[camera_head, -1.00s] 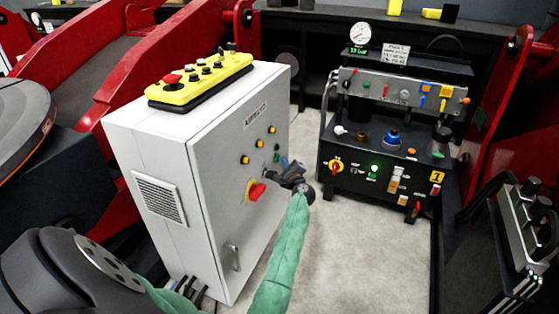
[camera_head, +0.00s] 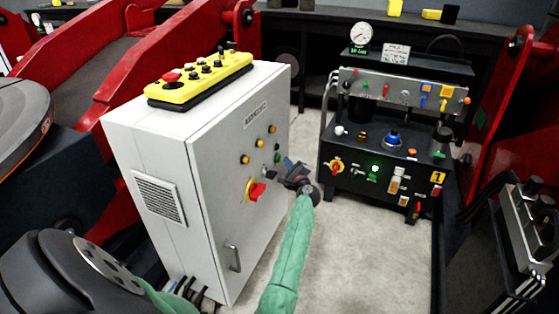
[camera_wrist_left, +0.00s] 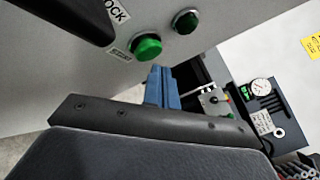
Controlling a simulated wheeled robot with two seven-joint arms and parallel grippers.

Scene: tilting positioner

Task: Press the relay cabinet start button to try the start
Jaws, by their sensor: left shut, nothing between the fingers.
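The relay cabinet (camera_head: 215,150) is a white-grey box with amber lamps, a red-and-yellow rotary switch (camera_head: 256,191) and small buttons on its door. In the left wrist view a bright green button (camera_wrist_left: 147,47) sits beside a small label, with a darker green button (camera_wrist_left: 186,21) to its upper right. I cannot read which is the start button. My left gripper (camera_head: 290,163) is in front of the door's right side. Its blue fingers (camera_wrist_left: 162,86) are shut and empty, close below the bright green button in the wrist view and apparently apart from it. My right gripper is not in view.
A yellow pendant (camera_head: 200,78) lies on the cabinet top. A black hydraulic unit (camera_head: 385,170) with a gauge stands to the right. A door handle (camera_head: 234,257) sticks out low on the cabinet. Red steel arms flank the scene. Pale floor (camera_head: 350,250) is clear between cabinet and unit.

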